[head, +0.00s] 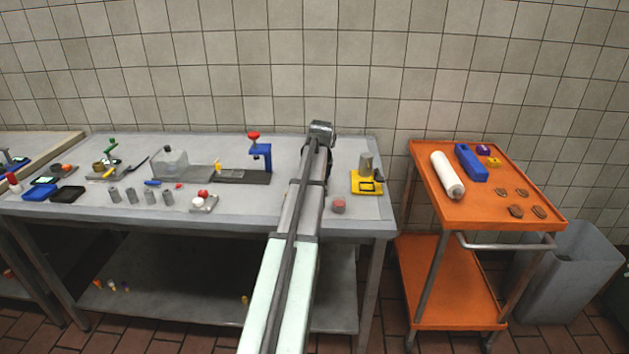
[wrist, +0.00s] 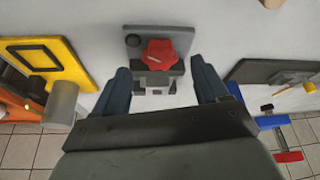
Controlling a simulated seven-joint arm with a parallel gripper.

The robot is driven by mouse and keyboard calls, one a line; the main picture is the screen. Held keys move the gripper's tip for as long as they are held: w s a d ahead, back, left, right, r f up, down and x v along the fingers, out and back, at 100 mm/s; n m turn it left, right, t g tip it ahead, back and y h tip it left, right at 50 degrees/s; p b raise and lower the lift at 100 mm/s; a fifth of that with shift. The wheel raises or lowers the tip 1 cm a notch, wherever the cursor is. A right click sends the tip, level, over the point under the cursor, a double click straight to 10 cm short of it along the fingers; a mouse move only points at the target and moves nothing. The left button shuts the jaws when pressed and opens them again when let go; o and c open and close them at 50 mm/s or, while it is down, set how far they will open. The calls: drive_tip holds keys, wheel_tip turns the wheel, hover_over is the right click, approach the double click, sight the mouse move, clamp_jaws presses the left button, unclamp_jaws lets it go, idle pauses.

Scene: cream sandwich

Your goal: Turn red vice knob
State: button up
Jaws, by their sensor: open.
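The red knob (wrist: 160,53) shows in the wrist view, a lobed cap on top of a small grey vice (wrist: 154,80) with a dark grey base plate (wrist: 134,36). My gripper (wrist: 160,67) is open, with one dark finger on each side of the knob and clear gaps between. The fingers do not appear to touch it. In the head view my arm covers this spot on the bench, so I cannot make out the small vice there.
A yellow plate (head: 364,187) with a grey cylinder stands right of my arm in the head view. A blue clamp (head: 262,153) with a red top (head: 253,135) stands left.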

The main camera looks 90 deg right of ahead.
drive_tip(key=shift+x, duration=1.65)
drive_tip(key=c, duration=1.1)
